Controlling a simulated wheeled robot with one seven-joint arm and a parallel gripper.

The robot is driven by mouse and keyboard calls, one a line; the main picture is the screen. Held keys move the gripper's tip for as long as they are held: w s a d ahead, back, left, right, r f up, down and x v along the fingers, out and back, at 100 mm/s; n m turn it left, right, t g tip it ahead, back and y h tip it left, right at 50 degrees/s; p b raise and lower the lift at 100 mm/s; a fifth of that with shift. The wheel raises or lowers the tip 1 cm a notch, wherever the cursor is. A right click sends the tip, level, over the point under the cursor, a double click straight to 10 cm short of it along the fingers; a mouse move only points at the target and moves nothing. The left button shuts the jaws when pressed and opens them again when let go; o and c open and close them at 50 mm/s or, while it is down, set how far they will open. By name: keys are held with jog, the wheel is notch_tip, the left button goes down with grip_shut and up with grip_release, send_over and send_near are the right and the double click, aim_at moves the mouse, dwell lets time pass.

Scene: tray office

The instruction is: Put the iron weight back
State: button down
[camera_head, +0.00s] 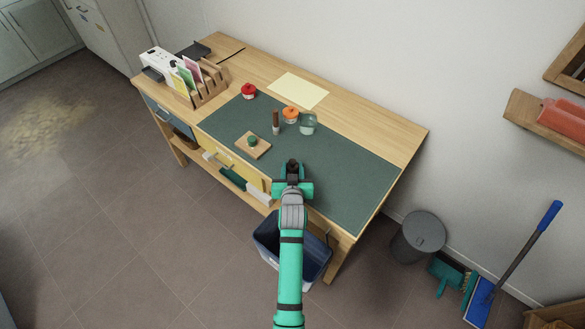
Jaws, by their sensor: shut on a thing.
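My gripper (292,183) is over the front part of the green desk mat (345,170), seen from above and behind. It is shut on a small dark thing, the iron weight (292,165), which shows just beyond the teal jaws. The gripper hides most of the weight's lower part, and I cannot tell whether it touches the mat. A wooden board (263,150) with a green round thing (252,141) on it lies to the left of the gripper.
On the mat stand a red-topped jar (248,91), a brown-handled tool (276,122), an orange thing (290,113) and a glass vessel (308,125). A wooden rack (210,85) holds cards at the left. A blue bin (268,238) is below the desk. The mat's right side is clear.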

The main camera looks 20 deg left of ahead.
jog(key=shift+a, duration=0.1)
jog(key=c, duration=1.2)
grip_release()
jog(key=shift+f, duration=0.1)
